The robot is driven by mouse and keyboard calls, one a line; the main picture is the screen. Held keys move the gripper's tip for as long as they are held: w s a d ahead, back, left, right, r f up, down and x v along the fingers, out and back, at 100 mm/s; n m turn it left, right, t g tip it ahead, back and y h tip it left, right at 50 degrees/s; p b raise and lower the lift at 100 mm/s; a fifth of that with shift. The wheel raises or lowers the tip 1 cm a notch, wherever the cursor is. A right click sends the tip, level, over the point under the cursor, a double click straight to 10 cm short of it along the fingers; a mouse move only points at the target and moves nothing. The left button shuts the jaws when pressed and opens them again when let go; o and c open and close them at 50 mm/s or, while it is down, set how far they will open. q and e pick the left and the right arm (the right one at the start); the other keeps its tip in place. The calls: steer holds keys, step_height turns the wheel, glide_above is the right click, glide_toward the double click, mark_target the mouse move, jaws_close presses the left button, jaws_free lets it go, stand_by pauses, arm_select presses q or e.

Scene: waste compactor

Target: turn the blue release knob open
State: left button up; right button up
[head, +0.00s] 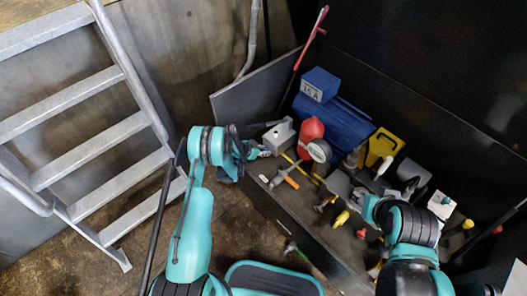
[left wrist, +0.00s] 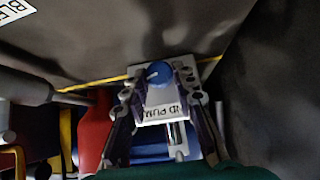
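The blue release knob (left wrist: 159,73) has a small white mark and sits on a pale grey pump housing (left wrist: 165,107) with a partly hidden label in the left wrist view. The housing shows in the head view as a light grey box (head: 279,136) at the bin's left end; I cannot make out the knob there. My left gripper (left wrist: 162,84) is open, its fingers on either side of the knob with small gaps showing. In the head view my left gripper (head: 259,150) is just left of the housing. My right gripper (head: 360,198) is over the bin's contents; its fingers are unclear.
The dark bin holds a red bottle (head: 311,132), a blue container (head: 335,122), a yellow item (head: 383,146) and several tools. A metal ladder (head: 85,130) stands at left. A black panel (head: 420,60) rises behind the bin. Brown floor shows between ladder and bin.

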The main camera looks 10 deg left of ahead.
arm_select(q)
jaws_close()
steer(key=shift+s+d+y, duration=0.1)
steer(key=shift+d+y, duration=0.05)
steer(key=shift+y, duration=0.35)
steer(key=shift+m+t+y, duration=0.4)
steer(key=shift+m+t, duration=0.2)
steer(key=o, duration=0.8)
jaws_free()
steer(key=shift+f, duration=0.1)
